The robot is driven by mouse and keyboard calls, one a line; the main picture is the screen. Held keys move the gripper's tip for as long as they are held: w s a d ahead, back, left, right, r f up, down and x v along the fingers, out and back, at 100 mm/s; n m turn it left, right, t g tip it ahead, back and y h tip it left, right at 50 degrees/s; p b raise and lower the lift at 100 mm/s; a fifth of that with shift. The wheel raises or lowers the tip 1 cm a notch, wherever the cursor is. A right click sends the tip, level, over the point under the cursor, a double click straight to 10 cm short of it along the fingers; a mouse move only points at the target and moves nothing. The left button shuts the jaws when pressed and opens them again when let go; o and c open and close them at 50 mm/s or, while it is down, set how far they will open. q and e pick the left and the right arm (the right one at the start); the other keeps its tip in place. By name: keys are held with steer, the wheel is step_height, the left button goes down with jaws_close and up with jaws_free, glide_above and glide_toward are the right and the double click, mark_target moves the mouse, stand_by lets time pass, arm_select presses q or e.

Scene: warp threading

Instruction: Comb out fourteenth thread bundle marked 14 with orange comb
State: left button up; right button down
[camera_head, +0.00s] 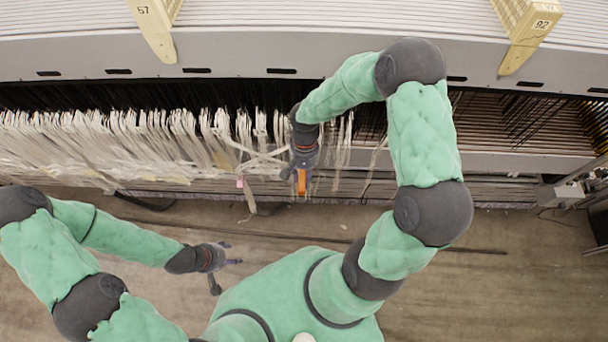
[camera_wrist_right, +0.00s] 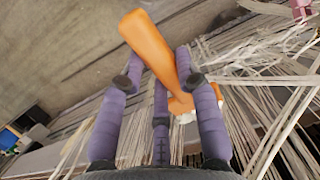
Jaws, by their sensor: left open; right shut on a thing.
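The orange comb (camera_head: 301,182) is in my right gripper (camera_head: 299,172), in front of the hanging white threads (camera_head: 130,145). In the right wrist view the comb (camera_wrist_right: 150,48) lies between the purple fingers of my right gripper (camera_wrist_right: 158,88), its handle angled to the upper left and its other end partly hidden by the fingers. Pale thread bundles (camera_wrist_right: 262,75) spread to the right of the comb in that view. No number 14 can be read. My left gripper (camera_head: 228,262) is open and empty above the floor, apart from the threads.
The loom's grey beam (camera_head: 230,58) runs across the top, with markers 57 (camera_head: 155,25) and 92 (camera_head: 530,30). Dense threads hang at the left; sparse ones hang near my right gripper. A pink tag (camera_head: 240,182) hangs left of the comb. The floor (camera_head: 480,285) at the right is clear.

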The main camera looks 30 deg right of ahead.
steer(key=shift+w+d+f+b, duration=0.1)
steer(key=shift+w+f+b, duration=0.1)
steer(key=shift+f+b, duration=0.7)
steer(key=w+d+b+x, duration=0.1)
steer(key=w+b+x, duration=0.1)
steer(key=b+x, duration=0.5)
steer(key=x, duration=0.4)
steer(key=shift+d, duration=0.15)
steer(key=shift+w, duration=0.15)
